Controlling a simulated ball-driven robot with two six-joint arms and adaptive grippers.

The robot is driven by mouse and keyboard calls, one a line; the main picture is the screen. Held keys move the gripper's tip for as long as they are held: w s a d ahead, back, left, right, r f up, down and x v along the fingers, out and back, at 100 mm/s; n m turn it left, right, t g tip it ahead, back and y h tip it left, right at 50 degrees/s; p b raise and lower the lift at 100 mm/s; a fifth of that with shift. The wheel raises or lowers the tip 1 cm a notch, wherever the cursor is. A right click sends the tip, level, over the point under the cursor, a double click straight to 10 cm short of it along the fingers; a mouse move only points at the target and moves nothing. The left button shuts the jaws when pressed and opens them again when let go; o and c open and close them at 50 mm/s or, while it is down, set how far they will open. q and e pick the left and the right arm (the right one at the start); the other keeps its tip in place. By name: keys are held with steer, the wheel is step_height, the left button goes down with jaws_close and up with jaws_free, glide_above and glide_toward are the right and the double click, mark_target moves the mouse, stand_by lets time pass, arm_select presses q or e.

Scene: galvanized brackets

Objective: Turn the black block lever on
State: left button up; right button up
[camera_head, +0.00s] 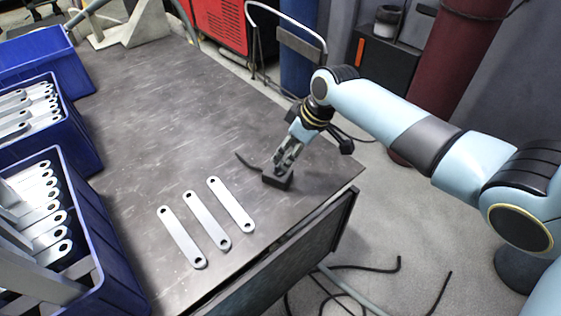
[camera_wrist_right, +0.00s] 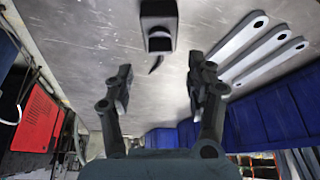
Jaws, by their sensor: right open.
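The black block (camera_head: 277,181) sits on the dark metal table near its right edge. Its thin dark lever (camera_head: 246,161) sticks out to the left and slants upward. My right gripper (camera_head: 283,161) is just above and behind the block, pointing down, with its fingers open and empty. I cannot tell in the head view whether the fingers touch the block. In the right wrist view the block (camera_wrist_right: 158,22) is at the top, beyond the open fingers (camera_wrist_right: 158,85), with the curved lever tip (camera_wrist_right: 156,65) below it. My left gripper is not in view.
Three flat galvanized brackets (camera_head: 206,220) lie on the table (camera_head: 150,110) left of and nearer than the block. Blue crates (camera_head: 103,245) with more brackets line the left side. The table's middle and back are clear. A red cabinet (camera_head: 222,20) stands behind.

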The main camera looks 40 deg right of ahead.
mark_target(280, 163)
steer(key=b+x, duration=0.1)
steer(key=x, duration=0.5)
steer(key=shift+f, duration=0.15)
